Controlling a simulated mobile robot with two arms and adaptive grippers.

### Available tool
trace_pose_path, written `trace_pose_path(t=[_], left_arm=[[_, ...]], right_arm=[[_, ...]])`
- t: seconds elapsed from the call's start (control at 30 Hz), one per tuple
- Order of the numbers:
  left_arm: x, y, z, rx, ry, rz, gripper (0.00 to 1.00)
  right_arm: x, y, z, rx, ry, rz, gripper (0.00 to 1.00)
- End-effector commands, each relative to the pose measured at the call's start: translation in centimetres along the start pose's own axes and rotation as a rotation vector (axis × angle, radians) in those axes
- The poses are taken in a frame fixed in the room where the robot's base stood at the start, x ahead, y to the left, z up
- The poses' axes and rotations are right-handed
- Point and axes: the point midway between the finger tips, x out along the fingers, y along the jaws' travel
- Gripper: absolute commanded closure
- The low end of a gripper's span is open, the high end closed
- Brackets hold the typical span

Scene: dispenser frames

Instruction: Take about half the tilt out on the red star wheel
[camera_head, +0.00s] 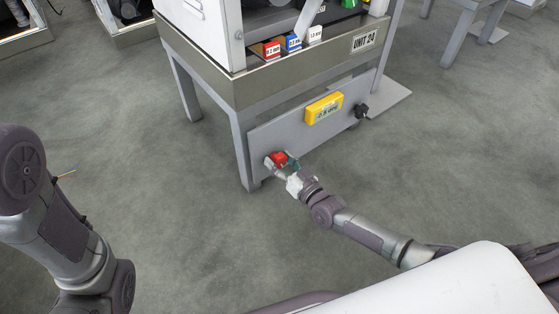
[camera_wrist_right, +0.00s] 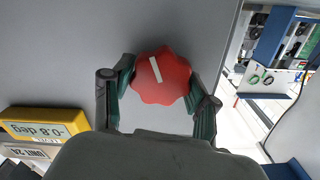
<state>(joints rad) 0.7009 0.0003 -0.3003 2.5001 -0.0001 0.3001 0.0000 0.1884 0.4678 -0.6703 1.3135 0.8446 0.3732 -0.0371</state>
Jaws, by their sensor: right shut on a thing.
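The red star wheel (camera_head: 278,158) sits at the lower left of the grey panel under the UNIT 24 machine. In the right wrist view the wheel (camera_wrist_right: 162,80) shows its lobed rim and a slanted white mark on its face. My right gripper (camera_head: 281,163) is shut on the wheel, one finger on each side of it, as the right wrist view (camera_wrist_right: 161,88) also shows. A yellow readout (camera_head: 323,108) is on the panel; in the right wrist view the readout (camera_wrist_right: 45,125) appears upside down and seems to read -0.8 deg. My left gripper is out of view.
A black knob (camera_head: 361,110) is on the panel right of the readout. Red, blue and white labelled boxes (camera_head: 291,43) stand on the machine above. Table legs (camera_head: 243,150) flank the panel. The grey floor (camera_head: 150,190) in front is clear.

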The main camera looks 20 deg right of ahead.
Motion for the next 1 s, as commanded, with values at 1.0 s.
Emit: trace_pose_path(t=[1.0], left_arm=[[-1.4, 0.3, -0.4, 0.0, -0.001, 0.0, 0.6]], right_arm=[[-0.1, 0.4, 0.4, 0.959, -0.002, 0.001, 0.76]])
